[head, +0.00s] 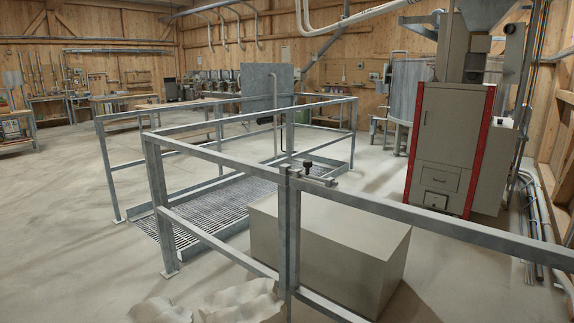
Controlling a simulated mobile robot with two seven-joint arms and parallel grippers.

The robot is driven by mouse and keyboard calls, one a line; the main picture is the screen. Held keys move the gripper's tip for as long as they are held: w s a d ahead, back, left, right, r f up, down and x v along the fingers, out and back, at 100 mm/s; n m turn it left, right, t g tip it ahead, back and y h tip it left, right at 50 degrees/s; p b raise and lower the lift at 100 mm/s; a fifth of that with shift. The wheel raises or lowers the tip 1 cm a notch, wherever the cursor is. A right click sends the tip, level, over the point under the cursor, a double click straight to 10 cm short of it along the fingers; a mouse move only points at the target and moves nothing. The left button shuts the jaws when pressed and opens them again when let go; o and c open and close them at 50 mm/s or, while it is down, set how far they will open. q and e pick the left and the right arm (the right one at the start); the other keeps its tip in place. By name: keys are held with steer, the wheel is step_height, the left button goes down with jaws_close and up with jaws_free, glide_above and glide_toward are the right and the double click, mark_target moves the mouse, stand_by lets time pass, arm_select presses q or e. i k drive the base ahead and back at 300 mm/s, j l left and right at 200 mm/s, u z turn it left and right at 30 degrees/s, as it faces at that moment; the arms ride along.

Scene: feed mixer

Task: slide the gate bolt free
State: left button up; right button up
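The gate bolt (318,180) is a short grey metal bar on the top rail, near the middle of the head view. A black knob (307,166) stands up from it. It lies beside two adjoining grey uprights (289,230), where the left and right rail sections meet. Whether the bolt bridges both sections is too small to tell. The left section (215,157) runs back to a post at the left. The right section (450,230) runs toward the right edge. Neither of my grippers is in view.
A large beige block (330,245) stands on the floor behind the rails, below the bolt. Pale sacks (240,303) lie at the front. A railed grating platform (195,210) is behind. A beige cabinet with red edges (447,140) stands right. Open floor (60,220) lies left.

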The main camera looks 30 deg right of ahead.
mark_target(307, 163)
steer(key=l+u, duration=0.55)
steer(key=l, duration=0.15)
steer(key=l+z, duration=0.15)
steer(key=l, duration=0.2)
steer(key=i+l+z, duration=0.2)
steer(key=l, duration=0.15)
steer(key=k, duration=0.1)
